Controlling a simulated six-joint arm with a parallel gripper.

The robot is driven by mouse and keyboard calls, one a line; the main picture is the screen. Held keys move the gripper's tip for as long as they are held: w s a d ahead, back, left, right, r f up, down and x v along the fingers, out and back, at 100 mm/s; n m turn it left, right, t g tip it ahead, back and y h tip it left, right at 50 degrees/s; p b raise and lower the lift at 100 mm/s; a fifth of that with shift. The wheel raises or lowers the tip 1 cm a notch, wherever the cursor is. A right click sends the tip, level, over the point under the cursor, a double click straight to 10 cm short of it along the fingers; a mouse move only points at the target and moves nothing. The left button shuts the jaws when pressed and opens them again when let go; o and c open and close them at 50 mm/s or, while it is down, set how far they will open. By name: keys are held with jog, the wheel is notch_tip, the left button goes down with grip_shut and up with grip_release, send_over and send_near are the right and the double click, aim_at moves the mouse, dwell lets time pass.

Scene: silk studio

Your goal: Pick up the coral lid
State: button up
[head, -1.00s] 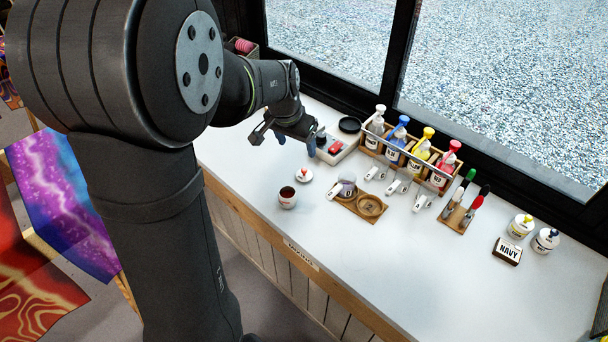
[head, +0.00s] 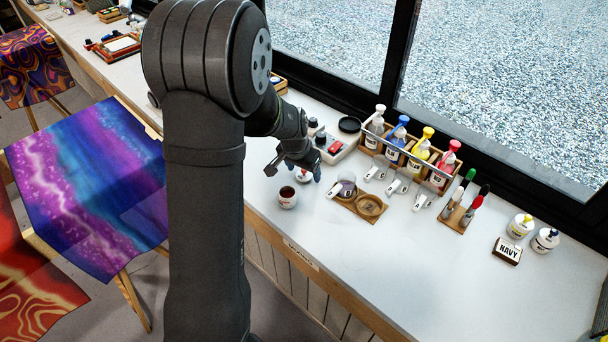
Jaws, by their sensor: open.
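I cannot tell the exact height left between fingers and lid. The white cup (head: 288,203) holds dark red liquid and stands open just in front of the lid.
A wooden holder (head: 360,210) with a purple-tinted pot is right of the lid. A wooden rack (head: 402,168) of pump bottles stands behind.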

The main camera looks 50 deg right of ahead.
jog(key=c, duration=1.1)
jog(key=shift+o, duration=0.2)
